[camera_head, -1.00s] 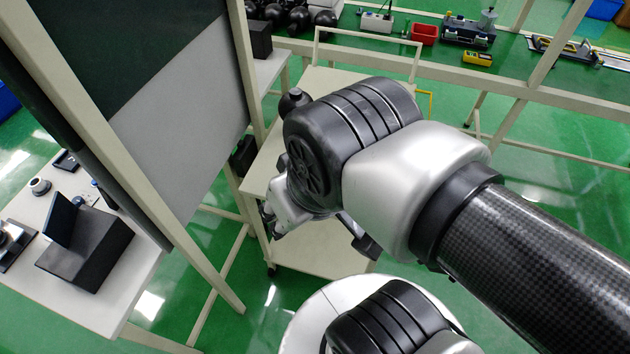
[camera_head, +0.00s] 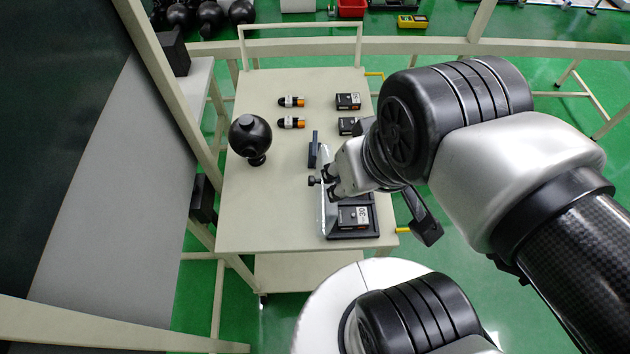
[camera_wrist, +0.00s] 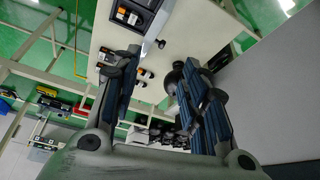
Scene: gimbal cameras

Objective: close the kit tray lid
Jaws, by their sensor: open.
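The kit tray (camera_head: 368,234) is a black tray at the near right of the cart top, holding a dark box marked 30 (camera_head: 353,217). Its clear lid (camera_head: 326,212) stands raised along the tray's left side, with a small dark knob (camera_head: 313,181) sticking out to the left. My gripper (camera_head: 332,184) is open beside the lid and partly covers the tray; contact cannot be told. In the wrist view my gripper's fingers (camera_wrist: 162,58) are spread apart with nothing held between them. The tray (camera_wrist: 128,18) shows at the top there, beyond the left finger.
The cart's near left is clear. A grey panel (camera_head: 110,180) stands to the left.

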